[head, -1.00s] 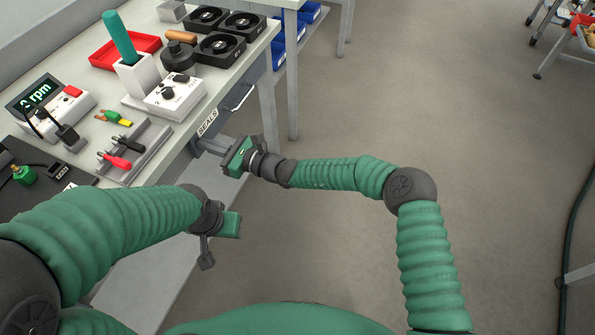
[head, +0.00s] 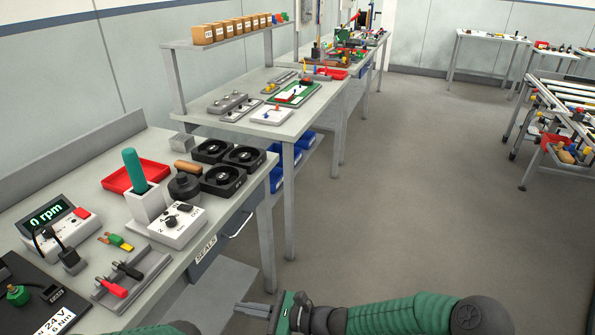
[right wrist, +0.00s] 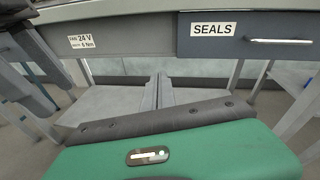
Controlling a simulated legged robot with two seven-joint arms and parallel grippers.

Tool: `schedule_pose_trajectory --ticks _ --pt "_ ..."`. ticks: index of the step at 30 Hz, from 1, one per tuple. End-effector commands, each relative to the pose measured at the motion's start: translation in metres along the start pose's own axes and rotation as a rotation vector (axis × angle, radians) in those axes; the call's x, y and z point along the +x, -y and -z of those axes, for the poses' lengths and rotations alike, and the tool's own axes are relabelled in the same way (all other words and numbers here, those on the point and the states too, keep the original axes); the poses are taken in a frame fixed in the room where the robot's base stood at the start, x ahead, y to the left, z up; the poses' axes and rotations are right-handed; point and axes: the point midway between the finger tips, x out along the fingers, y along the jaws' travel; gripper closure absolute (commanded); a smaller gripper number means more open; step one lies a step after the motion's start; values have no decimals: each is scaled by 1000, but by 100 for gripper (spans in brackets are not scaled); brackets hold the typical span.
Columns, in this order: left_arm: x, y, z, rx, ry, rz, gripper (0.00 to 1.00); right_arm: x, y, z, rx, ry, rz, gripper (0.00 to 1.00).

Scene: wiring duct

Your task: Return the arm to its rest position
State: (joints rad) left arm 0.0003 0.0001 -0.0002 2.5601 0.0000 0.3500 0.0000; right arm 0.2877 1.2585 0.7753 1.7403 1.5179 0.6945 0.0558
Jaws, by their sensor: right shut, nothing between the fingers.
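My right gripper (head: 240,308) is at the bottom of the head view, in front of the bench (head: 213,235) and below its SEALS drawer (head: 205,255). Its two narrow grey fingers point left and are shut with nothing between them. In the right wrist view the fingers (right wrist: 158,93) lie side by side, with the SEALS drawer (right wrist: 245,38) behind them at upper right. My right arm (head: 400,316) reaches in along the bottom edge, its elbow at lower right.
Bench legs (head: 266,240) stand near my right gripper. The floor (head: 400,200) to the right is open.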

Motion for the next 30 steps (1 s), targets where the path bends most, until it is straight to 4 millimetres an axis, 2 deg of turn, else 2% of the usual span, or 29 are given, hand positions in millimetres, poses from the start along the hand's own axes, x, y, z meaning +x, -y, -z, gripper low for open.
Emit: schedule_pose_trajectory --ticks 1,2,3,5,6,9,12,15,18,21,22,24,30 --pt "0 0 0 0 0 0 54 -10 -27 5 -127 -87 -104 100" --pt "0 0 0 1 0 0 54 -22 -45 13 -216 -152 -180 100" --pt "0 0 0 1 0 0 54 -43 -67 25 -341 -245 -286 100" --pt "0 0 0 1 0 0 54 -86 -89 44 -526 -389 -438 100" --pt "0 0 0 1 0 0 54 -118 -98 53 -641 -479 -532 100" --pt "0 0 0 1 0 0 54 -196 -105 64 -881 -671 -727 100" --pt "0 0 0 0 0 0 54 -261 -102 60 -1058 -813 -868 100" --pt "0 0 0 0 0 0 54 -312 -100 49 -1195 -920 -975 100" --pt "0 0 0 0 0 0 54 -353 -100 36 -1312 -1005 -1060 100" --pt "0 0 0 0 0 0 54 -386 -102 22 -1420 -1073 -1131 100" --pt "-8 0 2 1 1 0 54 -393 -101 11 -1442 -1084 -1146 100" --pt "-42 0 10 1 1 0 54 -395 -95 -20 -1432 -1076 -1145 100" --pt "-105 0 25 0 -1 0 54 -403 -84 -83 -1429 -1074 -1144 100"
